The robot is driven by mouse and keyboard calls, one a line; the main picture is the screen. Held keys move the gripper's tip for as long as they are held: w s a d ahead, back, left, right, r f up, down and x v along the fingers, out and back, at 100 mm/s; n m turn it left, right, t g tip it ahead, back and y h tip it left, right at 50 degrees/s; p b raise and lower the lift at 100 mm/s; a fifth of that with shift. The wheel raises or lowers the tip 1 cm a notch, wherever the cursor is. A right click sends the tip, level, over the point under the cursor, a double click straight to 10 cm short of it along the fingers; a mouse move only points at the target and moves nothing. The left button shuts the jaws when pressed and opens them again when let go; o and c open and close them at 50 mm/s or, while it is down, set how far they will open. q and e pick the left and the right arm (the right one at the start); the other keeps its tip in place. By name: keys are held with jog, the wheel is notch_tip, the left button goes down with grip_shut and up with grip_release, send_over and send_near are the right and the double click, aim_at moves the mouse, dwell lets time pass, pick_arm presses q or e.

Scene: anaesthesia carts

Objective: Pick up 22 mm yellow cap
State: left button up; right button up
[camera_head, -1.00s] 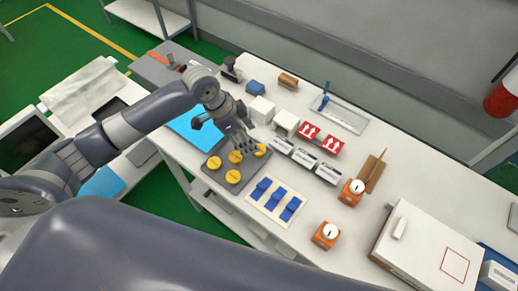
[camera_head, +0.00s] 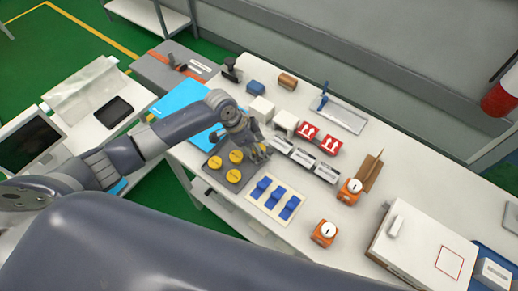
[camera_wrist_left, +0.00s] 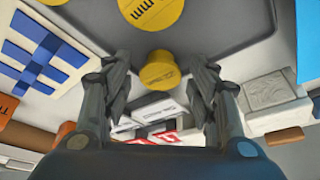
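Several round yellow caps sit on a dark grey tray (camera_head: 211,174); three show in the head view, at the left (camera_head: 214,162), back (camera_head: 236,156) and front (camera_head: 233,176). My left gripper (camera_head: 262,157) is low over the tray's right side and hides the cap there. In the left wrist view, a yellow cap (camera_wrist_left: 159,70) lies between the open fingers of my left gripper (camera_wrist_left: 158,66), with gaps on both sides. A larger-looking cap (camera_wrist_left: 152,12) shows part of a label, "mm"; sizes are not readable. My right gripper is out of view.
A pale board with blue pieces (camera_head: 274,197) lies right of the tray. White labelled boxes (camera_head: 303,157), red-and-white boxes (camera_head: 318,138) and white blocks (camera_head: 262,109) stand behind. Orange-based dials (camera_head: 325,233) stand farther right. A blue sheet (camera_head: 185,98) lies to the left.

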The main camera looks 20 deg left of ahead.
pick_arm(q)
jog(key=c, duration=0.5)
jog(key=shift+o, duration=0.2)
